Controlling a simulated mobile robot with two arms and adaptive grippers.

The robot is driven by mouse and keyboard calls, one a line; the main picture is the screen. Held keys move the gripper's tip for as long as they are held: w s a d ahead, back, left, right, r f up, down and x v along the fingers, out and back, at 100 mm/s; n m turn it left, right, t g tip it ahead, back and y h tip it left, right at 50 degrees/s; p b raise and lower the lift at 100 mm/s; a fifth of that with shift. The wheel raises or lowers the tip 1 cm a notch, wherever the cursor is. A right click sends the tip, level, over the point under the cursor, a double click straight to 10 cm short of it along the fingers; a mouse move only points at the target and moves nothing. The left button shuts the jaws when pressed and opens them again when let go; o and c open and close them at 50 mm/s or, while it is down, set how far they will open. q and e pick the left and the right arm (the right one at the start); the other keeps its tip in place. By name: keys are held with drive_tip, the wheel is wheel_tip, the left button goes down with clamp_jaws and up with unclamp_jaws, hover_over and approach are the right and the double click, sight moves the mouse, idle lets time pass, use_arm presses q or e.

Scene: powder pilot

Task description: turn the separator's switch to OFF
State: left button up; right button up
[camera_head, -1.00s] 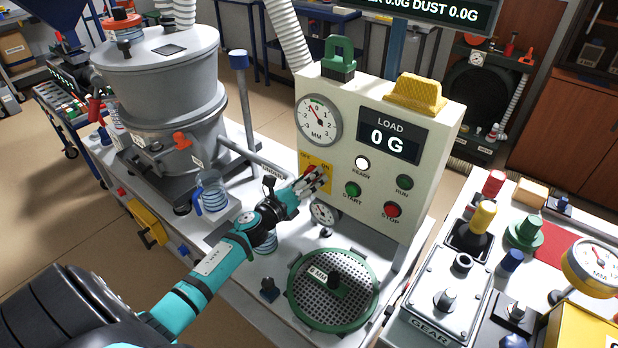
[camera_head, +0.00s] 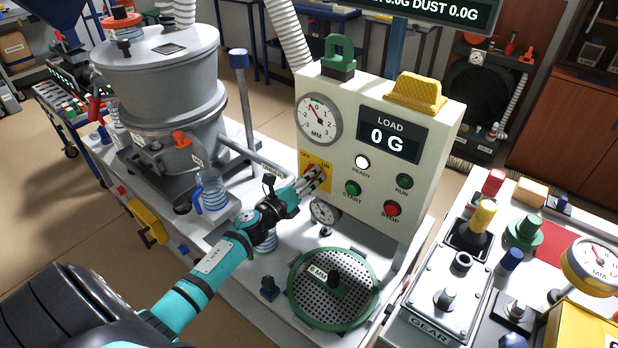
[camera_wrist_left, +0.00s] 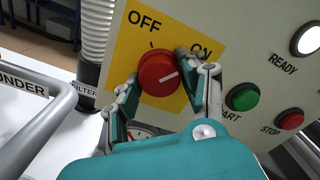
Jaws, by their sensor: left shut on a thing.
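The separator's switch is a red round knob (camera_wrist_left: 160,73) on a yellow plate (camera_wrist_left: 122,55) marked OFF at left and ON at right. Its white pointer line points up and right, toward the ON side. My left gripper (camera_wrist_left: 157,82) is shut on the knob, one finger on each side of it. In the head view my left gripper (camera_head: 312,180) covers most of the switch on the cream control panel (camera_head: 437,165). The right gripper does not show.
The green START button (camera_head: 353,188) and red STOP button (camera_head: 392,209) sit right of the switch. A small gauge (camera_head: 324,212) is just below my gripper. A green-rimmed sieve (camera_head: 366,315) lies in front, and a clear jug (camera_head: 211,188) stands to the left.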

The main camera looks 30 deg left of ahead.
use_arm(q)
drive_tip(key=n, duration=0.4)
drive_tip(key=shift+p, duration=0.4)
drive_tip(key=n+p, duration=0.1)
drive_tip(key=n, duration=0.3)
drive_tip(key=shift+n+p, duration=0.9)
drive_tip(key=shift+n, duration=2.8)
drive_tip(key=o, duration=1.2)
drive_tip(key=shift+c, duration=0.2)
drive_tip(key=shift+s, duration=0.15)
